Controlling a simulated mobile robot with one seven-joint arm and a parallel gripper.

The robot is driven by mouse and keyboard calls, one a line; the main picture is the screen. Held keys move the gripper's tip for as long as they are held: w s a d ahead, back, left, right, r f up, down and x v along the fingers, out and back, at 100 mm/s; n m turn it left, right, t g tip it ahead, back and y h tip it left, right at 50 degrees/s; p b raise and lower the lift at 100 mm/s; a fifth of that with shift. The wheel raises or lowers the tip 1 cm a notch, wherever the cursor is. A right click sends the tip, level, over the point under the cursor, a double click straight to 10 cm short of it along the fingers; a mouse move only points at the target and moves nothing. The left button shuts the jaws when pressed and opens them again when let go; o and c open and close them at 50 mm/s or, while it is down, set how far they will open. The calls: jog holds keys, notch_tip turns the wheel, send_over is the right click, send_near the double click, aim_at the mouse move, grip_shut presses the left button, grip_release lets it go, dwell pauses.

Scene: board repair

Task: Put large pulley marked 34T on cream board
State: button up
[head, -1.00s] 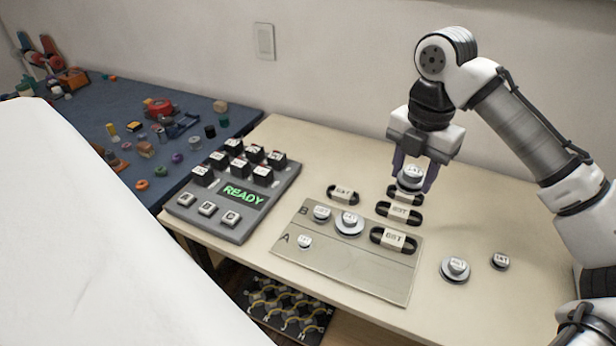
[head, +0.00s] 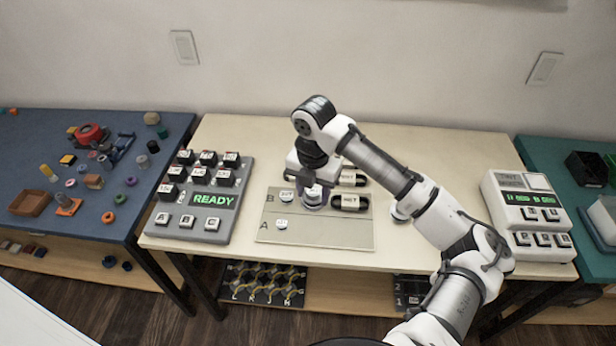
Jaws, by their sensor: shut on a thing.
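The cream board (head: 338,235) lies on the middle table, with rows marked A and B. My gripper (head: 314,186) is over the right part of row B, fingers pointing down and shut on a pulley. A silvery pulley with a white top (head: 314,198) shows between and below the fingers. I cannot tell whether this is the held one or one standing on the board, and its marking is not readable. Small pulleys stand on the board in row B (head: 288,195) and row A (head: 282,225). Another pulley (head: 398,213) is partly hidden by my arm.
Black belts with labels lie right of my gripper, one at the back (head: 353,178) and one nearer (head: 350,202). A grey keypad reading READY (head: 208,228) stands left of the board. A white device (head: 526,200) stands at the right table end.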

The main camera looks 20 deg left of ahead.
aim_at(309, 230)
jog(key=shift+s+a+f+p, duration=0.2)
jog(key=shift+s+f+p, duration=0.2)
jog(key=shift+p, duration=0.2)
jog(key=shift+s+f, duration=0.15)
jog(key=shift+f, duration=0.25)
notch_tip(309, 230, down, 9)
jog(key=b, duration=0.6)
jog(key=shift+r+b, duration=0.15)
jog(key=shift+b, duration=0.15)
jog(key=shift+f+b, duration=0.4)
jog(key=shift+f, duration=0.15)
jog(key=o, duration=1.1)
jog(key=shift+c, duration=0.2)
jog(key=shift+r, duration=0.1)
notch_tip(309, 230, up, 14)
jog(key=shift+f+b, duration=0.1)
jog(key=shift+b, duration=0.6)
